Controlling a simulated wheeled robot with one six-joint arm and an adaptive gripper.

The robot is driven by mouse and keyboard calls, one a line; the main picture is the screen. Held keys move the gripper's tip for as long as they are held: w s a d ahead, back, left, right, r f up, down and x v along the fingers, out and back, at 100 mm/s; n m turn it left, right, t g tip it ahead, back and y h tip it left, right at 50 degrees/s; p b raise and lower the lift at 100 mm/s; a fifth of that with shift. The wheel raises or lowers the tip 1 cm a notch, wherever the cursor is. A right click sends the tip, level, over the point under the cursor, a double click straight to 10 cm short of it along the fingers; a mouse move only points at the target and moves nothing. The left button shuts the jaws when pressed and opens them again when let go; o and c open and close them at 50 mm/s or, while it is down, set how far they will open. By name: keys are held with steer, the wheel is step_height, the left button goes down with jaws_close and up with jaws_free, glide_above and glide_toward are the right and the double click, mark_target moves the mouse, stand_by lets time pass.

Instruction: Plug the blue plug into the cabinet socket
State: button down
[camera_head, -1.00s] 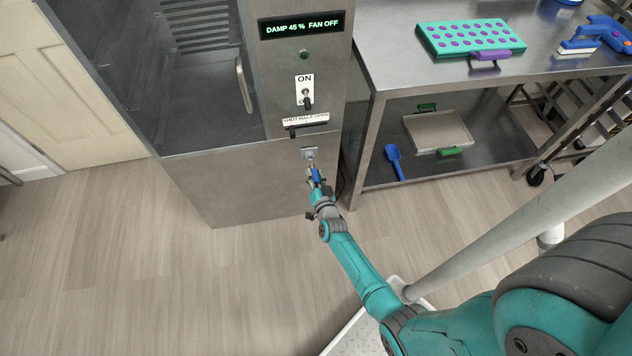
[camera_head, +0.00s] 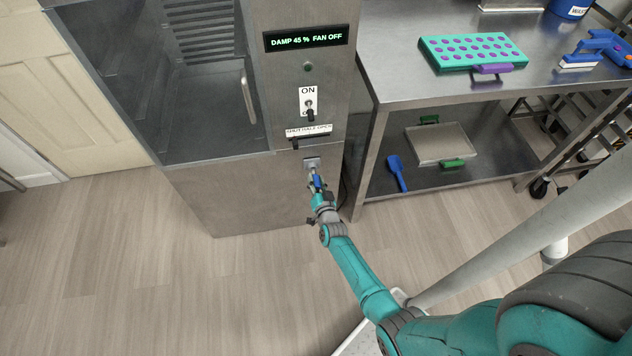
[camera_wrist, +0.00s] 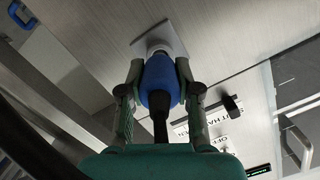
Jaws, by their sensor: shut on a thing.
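The blue plug (camera_wrist: 160,82) is held between the two fingers of my gripper (camera_wrist: 159,88) in the wrist view, with its black cable running back toward the palm. In the head view, my gripper (camera_head: 317,184) and the blue plug (camera_head: 318,180) are small in front of the lower cabinet panel. The cabinet socket (camera_head: 312,163) is a light grey plate below the slider. In the wrist view the socket plate (camera_wrist: 158,40) lies right in front of the plug's tip. Whether the plug's pins are inside the socket is hidden by the plug body.
The metal cabinet (camera_head: 240,190) has a display (camera_head: 306,39), an ON switch (camera_head: 309,104) and a slider (camera_head: 309,133) above the socket. A steel table (camera_head: 385,85) stands at right, with a teal mould tray (camera_head: 473,50) on top and a blue scoop (camera_head: 396,172) below.

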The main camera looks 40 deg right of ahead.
steer(key=shift+w+d, duration=0.15)
steer(key=shift+w, duration=0.05)
steer(key=shift+x, duration=1)
steer(key=shift+r, duration=0.1)
steer(key=c, duration=0.7)
jaws_free()
steer(key=shift+s, duration=0.15)
steer(key=v, duration=1.2)
steer(key=shift+r, duration=0.1)
